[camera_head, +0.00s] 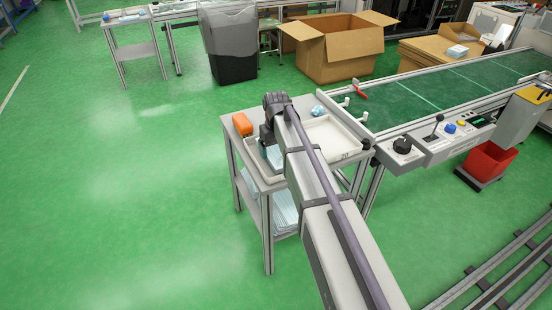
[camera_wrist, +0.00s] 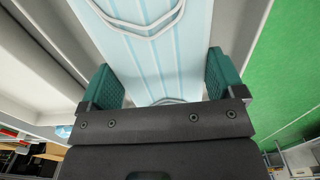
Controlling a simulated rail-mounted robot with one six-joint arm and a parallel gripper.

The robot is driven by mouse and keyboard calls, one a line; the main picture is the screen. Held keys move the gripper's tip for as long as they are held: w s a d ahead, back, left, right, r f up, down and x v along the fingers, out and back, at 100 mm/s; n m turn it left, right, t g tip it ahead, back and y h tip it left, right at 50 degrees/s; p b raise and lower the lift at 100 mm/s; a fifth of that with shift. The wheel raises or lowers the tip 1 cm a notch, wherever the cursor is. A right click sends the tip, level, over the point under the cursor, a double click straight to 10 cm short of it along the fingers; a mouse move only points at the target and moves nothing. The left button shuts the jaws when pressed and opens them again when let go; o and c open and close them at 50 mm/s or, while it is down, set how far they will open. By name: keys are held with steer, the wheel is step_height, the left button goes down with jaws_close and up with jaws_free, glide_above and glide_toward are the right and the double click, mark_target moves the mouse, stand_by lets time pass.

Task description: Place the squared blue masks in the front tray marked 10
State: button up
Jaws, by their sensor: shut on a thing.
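My gripper (camera_wrist: 165,82) has its two green pads on either side of a pale blue pleated mask (camera_wrist: 150,58) with white ear loops, and is shut on it. In the head view my gripper (camera_head: 268,142) is low over the left tray (camera_head: 262,180) on a small table, partly hidden by my arm. Pale blue masks (camera_head: 275,156) show in that tray; whether they include the held one is unclear. A white tray (camera_head: 345,155) to its right has a small dark marking on its front wall and looks empty where visible.
An orange box (camera_head: 242,124) stands at the table's back left corner. A small blue item (camera_head: 318,110) lies behind the white tray. A green conveyor (camera_head: 440,95) with a control panel (camera_head: 430,145) borders the right. More masks (camera_head: 285,210) lie on the lower shelf.

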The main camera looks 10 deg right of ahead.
mark_target(276, 150)
steer(key=shift+f, duration=0.6)
steer(key=o, duration=0.6)
steer(key=shift+o, duration=0.2)
steer(key=shift+r, duration=0.15)
step_height(276, 150, up, 12)
steer(key=p, duration=1.3)
steer(key=s+m, duration=0.3)
steer(key=s, duration=2.2)
step_height(276, 150, up, 15)
steer(key=p, duration=1.4)
steer(key=shift+w+r+p, duration=0.2)
steer(key=shift+w+p, duration=0.1)
steer(key=shift+p, duration=0.1)
